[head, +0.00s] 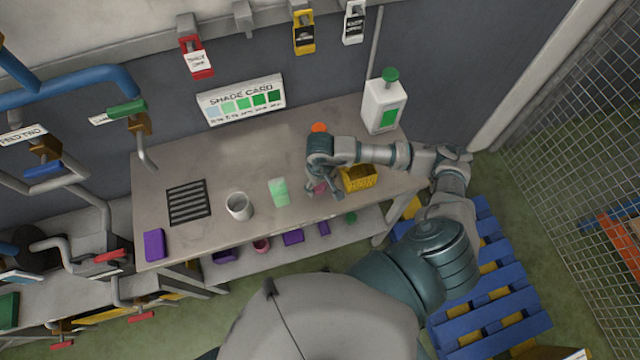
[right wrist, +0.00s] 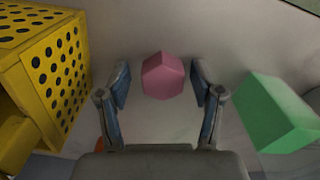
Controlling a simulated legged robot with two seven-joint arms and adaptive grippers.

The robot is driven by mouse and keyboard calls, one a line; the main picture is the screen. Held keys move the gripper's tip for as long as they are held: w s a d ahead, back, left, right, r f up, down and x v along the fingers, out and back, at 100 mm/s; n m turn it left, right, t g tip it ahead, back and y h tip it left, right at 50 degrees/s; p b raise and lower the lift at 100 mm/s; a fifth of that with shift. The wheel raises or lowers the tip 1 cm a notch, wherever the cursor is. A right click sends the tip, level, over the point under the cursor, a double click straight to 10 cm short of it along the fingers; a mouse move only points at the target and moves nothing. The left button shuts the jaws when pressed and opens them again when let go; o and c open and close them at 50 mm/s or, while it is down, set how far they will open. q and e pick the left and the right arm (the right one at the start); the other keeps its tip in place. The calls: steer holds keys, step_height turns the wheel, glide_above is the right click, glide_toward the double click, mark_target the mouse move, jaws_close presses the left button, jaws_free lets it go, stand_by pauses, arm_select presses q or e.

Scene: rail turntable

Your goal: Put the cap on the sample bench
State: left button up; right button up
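The sample bench is most likely the long grey table (head: 225,160) against the wall. A small pink faceted piece (right wrist: 162,76) lies on it, and its edge shows under my right gripper in the head view (head: 320,187). I cannot tell for sure whether this piece is the cap. My right gripper (head: 324,193) is low over the bench, pointing down. In the right wrist view its fingers (right wrist: 160,88) are spread, with the pink piece between and slightly beyond them, seemingly untouched. My left gripper is not in view.
A yellow perforated bin (head: 360,179) stands right of the gripper, and a pale green block (head: 279,192) left of it. A white cup (head: 239,206), dark grille (head: 188,202), purple block (head: 154,245) and white bottle (head: 384,106) are also on the bench.

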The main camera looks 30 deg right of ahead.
mark_target(320, 186)
steer(key=shift+r, duration=0.3)
step_height(320, 186, up, 12)
steer(key=b, duration=0.1)
steer(key=shift+f, duration=0.2)
stand_by(0.5)
